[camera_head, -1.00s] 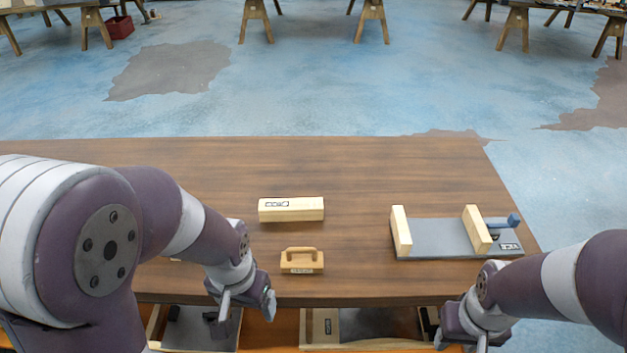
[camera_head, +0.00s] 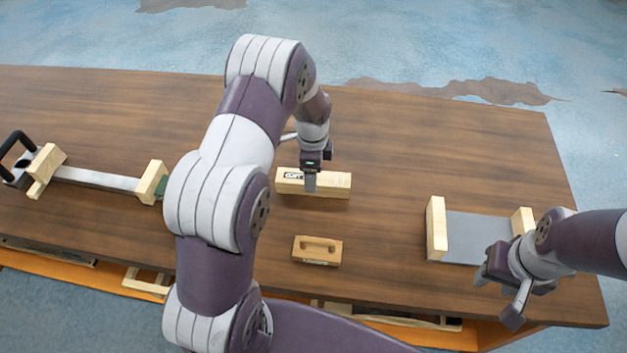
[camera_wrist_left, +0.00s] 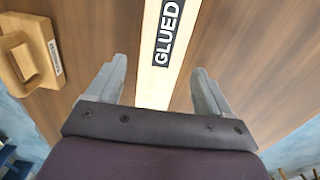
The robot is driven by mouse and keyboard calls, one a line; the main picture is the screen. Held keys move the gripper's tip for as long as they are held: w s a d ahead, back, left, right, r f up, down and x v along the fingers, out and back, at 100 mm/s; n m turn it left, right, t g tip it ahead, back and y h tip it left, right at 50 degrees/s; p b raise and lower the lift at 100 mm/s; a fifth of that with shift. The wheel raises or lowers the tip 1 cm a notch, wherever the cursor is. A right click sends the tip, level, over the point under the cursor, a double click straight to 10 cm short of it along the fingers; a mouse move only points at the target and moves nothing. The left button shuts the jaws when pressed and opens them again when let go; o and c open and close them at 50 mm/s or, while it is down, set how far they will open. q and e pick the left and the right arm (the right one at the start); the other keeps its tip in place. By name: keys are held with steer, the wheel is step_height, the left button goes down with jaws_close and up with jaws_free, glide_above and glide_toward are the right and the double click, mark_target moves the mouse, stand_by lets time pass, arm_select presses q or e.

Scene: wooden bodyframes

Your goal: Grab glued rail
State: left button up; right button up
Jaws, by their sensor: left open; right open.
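The glued rail is a pale wooden block (camera_head: 335,184) lying flat in the middle of the table. Its dark label reads "GLUED" in the left wrist view (camera_wrist_left: 167,30). My left gripper (camera_head: 310,185) is over the rail, pointing down. In the left wrist view its open fingers (camera_wrist_left: 155,92) stand on either side of the rail, with gaps between. Whether the fingertips are at the rail's height is hard to tell. My right gripper (camera_head: 500,292) is open and empty near the table's front right, before the grey fixture.
A wooden block with a handle (camera_head: 317,250) lies in front of the rail. A grey plate with two wooden blocks (camera_head: 470,232) is at the right. A clamp-like bar (camera_head: 95,178) with wooden blocks lies at the left. The table's back (camera_head: 420,125) is clear.

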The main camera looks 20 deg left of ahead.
arm_select(q)
step_height(320, 180, down, 4)
steer(key=shift+d+f, duration=0.1)
steer(key=c, duration=1.3)
